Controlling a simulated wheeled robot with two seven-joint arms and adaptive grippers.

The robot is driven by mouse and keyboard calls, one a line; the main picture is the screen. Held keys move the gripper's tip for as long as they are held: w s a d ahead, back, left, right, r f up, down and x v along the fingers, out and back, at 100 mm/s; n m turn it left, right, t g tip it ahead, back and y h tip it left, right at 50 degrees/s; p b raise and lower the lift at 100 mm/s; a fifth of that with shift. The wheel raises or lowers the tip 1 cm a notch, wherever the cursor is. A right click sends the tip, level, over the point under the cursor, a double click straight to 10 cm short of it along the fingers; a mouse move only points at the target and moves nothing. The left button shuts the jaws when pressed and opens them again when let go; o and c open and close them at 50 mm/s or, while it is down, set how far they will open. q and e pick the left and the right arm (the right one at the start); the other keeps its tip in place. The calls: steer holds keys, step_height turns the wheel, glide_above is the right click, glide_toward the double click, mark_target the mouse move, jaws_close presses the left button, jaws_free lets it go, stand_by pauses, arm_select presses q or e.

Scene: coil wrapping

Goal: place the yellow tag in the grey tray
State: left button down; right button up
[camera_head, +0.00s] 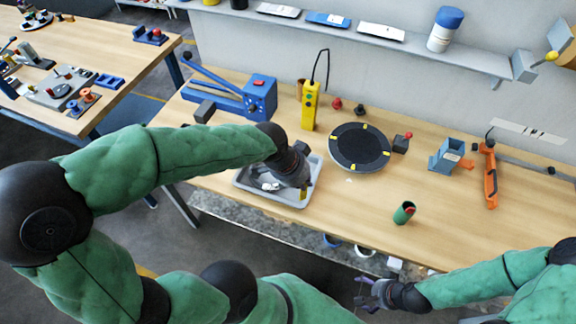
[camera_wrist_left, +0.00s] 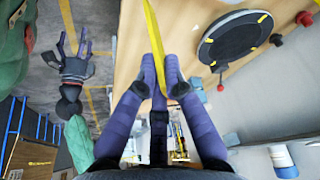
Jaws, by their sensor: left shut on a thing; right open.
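The yellow tag (camera_wrist_left: 153,38) is a long thin strip in the left wrist view, held between the fingertips of my left gripper (camera_wrist_left: 160,76). In the head view my left gripper (camera_head: 299,178) is over the right part of the grey tray (camera_head: 268,201), and a small end of the tag (camera_head: 303,193) shows below it. The gripper and arm hide part of the tray; I cannot tell whether the tag touches it. My right gripper (camera_head: 374,292) is open and empty, in front of the table edge. It also shows in the left wrist view (camera_wrist_left: 76,48).
A black round turntable (camera_head: 359,147) with yellow marks stands right of the tray. A yellow handheld device (camera_head: 310,106) and a blue machine (camera_head: 260,95) stand behind it. A green cup (camera_head: 404,212) is near the front edge. An orange tool (camera_head: 490,178) lies at the right.

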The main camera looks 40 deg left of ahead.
arm_select(q)
steer(key=w+a+f+b, duration=0.3)
steer(key=w+a+f, duration=0.3)
steer(key=w+f, duration=0.5)
steer(key=shift+a+f, duration=0.3)
steer(key=shift+f, duration=0.5)
steer(key=shift+f, duration=0.2)
steer(key=c, duration=1.3)
jaws_free()
steer(key=shift+c, duration=0.2)
steer(key=shift+r, duration=0.1)
